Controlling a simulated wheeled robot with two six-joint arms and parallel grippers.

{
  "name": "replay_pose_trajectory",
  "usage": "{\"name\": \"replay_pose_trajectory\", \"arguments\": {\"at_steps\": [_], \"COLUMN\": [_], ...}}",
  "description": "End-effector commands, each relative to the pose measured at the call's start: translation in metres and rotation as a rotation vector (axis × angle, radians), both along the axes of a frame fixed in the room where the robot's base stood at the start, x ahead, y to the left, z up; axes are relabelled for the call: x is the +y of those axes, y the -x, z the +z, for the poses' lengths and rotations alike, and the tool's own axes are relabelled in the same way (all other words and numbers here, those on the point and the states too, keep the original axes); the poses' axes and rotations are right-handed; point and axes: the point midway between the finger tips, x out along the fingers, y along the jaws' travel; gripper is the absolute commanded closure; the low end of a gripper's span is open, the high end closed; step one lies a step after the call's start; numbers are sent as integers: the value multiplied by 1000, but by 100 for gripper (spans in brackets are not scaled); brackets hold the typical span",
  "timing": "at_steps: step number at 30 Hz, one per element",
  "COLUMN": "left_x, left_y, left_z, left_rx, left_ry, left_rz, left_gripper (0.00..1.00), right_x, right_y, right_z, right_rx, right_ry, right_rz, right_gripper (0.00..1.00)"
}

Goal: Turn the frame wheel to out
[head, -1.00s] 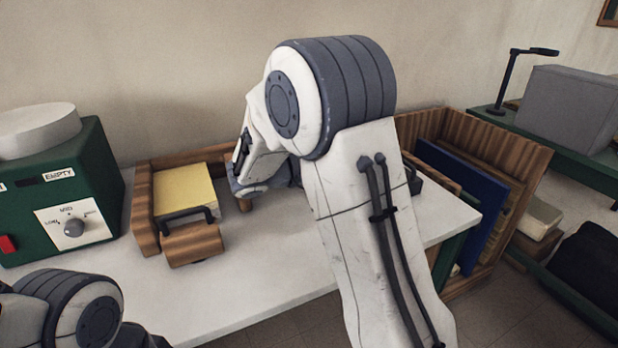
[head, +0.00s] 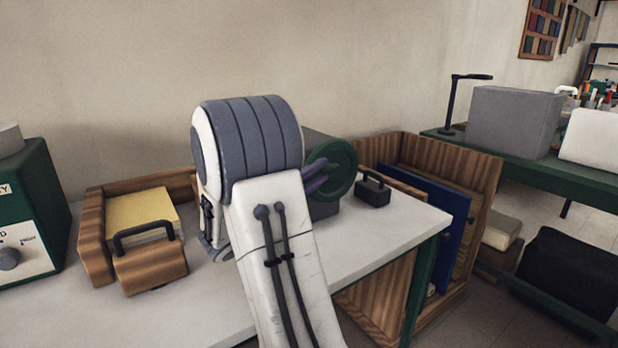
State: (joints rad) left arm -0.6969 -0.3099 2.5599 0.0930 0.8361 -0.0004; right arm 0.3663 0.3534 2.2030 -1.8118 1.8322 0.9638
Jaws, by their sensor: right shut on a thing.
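The green frame wheel (head: 345,163) stands upright at the side of a dark grey block (head: 323,208) on the pale worktop. My right arm fills the middle of the head view and hides most of the block and the wheel's left side. The purple-grey fingers of my right gripper (head: 317,177) reach out from behind the arm to the wheel and are shut on it. Their exact hold is partly hidden. No marking for the wheel's position can be read. My left gripper is out of view.
A wooden tray with a yellow stack (head: 142,213) and a handled wooden block (head: 150,262) sit left of my arm. A green machine (head: 30,215) stands at far left. A small black handled block (head: 373,191) is just right of the wheel. A wooden bin (head: 480,190) holds upright boards.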

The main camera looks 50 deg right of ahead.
Motion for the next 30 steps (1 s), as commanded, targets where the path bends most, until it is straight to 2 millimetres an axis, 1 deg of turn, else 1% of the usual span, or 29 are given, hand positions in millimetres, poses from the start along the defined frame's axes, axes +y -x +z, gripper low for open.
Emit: {"name": "replay_pose_trajectory", "arguments": {"at_steps": [1,6,7,8,9,18,21,23,26,30], "left_x": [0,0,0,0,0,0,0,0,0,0], "left_y": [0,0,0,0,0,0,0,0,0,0], "left_z": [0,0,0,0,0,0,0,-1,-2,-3], "left_rx": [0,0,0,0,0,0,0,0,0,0], "left_ry": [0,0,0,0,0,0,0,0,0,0], "left_rz": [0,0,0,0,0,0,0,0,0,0], "left_gripper": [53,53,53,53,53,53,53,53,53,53], "right_x": [-1,-1,0,-1,0,2,6,12,28,54], "right_y": [3,2,2,2,2,-1,-3,-6,-11,-19], "right_z": [-1,-2,-2,-2,-2,-1,-3,-6,-12,-22], "right_rx": [0,0,0,0,1,0,1,0,2,3], "right_ry": [-4,-5,-5,-5,-5,-3,-3,-4,-4,-4], "right_rz": [-10,-9,-9,-9,-8,0,2,5,6,6], "right_gripper": [100,100,70,59,44,44,44,44,44,44]}}
